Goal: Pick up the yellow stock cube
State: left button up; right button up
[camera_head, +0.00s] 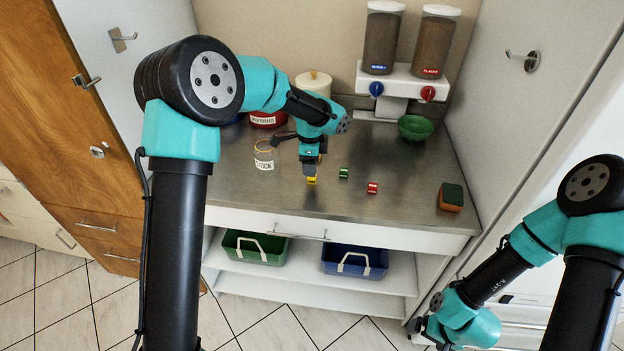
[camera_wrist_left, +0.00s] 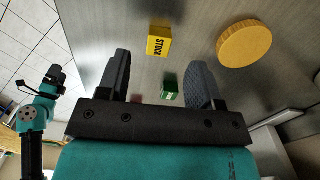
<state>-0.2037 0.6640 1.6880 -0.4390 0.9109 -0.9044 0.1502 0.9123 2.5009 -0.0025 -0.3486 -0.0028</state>
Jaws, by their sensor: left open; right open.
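The yellow stock cube (camera_head: 311,182) sits on the steel worktop, partly hidden under my left gripper (camera_head: 310,171) in the head view. In the left wrist view the yellow cube (camera_wrist_left: 159,41), marked STOCK, shows whole, ahead of the fingertips and between their lines. My left gripper (camera_wrist_left: 158,75) is open, with nothing between its fingers, and points down over the cube. My right gripper (camera_head: 420,328) is low at the right, in front of the worktop and far from the cube; it is open.
A green cube (camera_head: 344,173) and a red cube (camera_head: 372,188) lie right of the yellow one. A clear STOCK jar (camera_head: 265,161) stands to the left. A sponge (camera_head: 451,197) and green bowl (camera_head: 415,128) are further right. A round yellow-brown disc (camera_wrist_left: 244,44) shows in the wrist view.

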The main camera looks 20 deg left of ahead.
pick_arm(q)
jog(key=shift+a+f, duration=0.1)
jog(key=shift+f, duration=2.3)
jog(key=shift+c, duration=0.2)
jog(key=c, duration=1)
jog(key=shift+o, duration=0.2)
jog(key=shift+r, duration=0.1)
jog(key=shift+r, duration=0.5)
notch_tip(320, 180, up, 3)
jog(key=shift+f, duration=0.15)
jog(key=s+d, duration=0.2)
jog(key=s, duration=0.5)
jog(key=s+d+r, duration=0.1)
jog(key=s+d, duration=0.1)
jog(key=s, duration=0.6)
jog(key=shift+s+d, duration=0.2)
jog(key=shift+d, duration=0.1)
